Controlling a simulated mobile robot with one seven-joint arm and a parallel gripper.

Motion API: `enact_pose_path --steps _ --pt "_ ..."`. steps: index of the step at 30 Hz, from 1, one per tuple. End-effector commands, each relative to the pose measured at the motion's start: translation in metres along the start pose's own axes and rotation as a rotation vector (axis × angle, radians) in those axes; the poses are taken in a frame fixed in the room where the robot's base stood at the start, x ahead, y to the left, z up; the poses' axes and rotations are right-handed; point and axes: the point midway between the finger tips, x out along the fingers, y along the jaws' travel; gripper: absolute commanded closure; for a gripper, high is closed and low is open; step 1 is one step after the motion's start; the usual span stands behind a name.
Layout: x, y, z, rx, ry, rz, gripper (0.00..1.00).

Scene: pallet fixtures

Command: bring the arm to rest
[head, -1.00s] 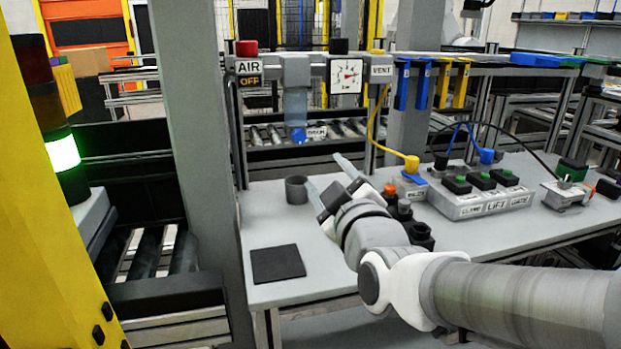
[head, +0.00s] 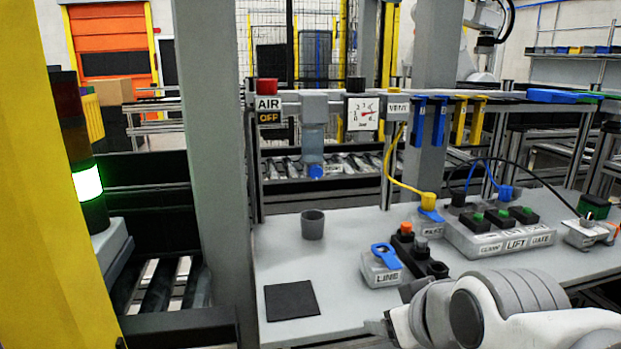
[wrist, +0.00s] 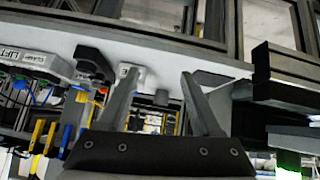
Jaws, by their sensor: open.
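My arm reaches in from the lower right of the head view, low over the front edge of the grey workbench (head: 350,290). The white and grey wrist fills the bottom right, and the fingers are mostly hidden there. In the wrist view my gripper (wrist: 160,78) shows two grey fingers spread wide apart with nothing between them. The wrist view sees the bench upside down beyond the fingers. A grey cup (head: 313,225) stands upright on the bench, clear of my arm. A grey LINE box (head: 381,268) with a blue piece on top sits just beyond my wrist.
A black square mat (head: 291,300) lies at the bench's front left. The CLAMP, LIFT and GATE button box (head: 500,236) stands at the right with cables. A grey post (head: 215,150) and a yellow column (head: 50,200) stand left. The bench around the cup is clear.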

Motion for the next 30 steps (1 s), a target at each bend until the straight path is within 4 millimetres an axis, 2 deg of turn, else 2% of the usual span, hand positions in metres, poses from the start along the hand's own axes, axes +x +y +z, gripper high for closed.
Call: enact_pose_path --steps 7,9,30 --pt "-0.042 0.005 0.071 0.265 -0.289 0.068 0.34" --pt "-0.063 0.007 0.050 0.266 -0.294 0.065 0.34" --pt "-0.173 0.023 -0.059 0.260 -0.293 0.061 0.34"
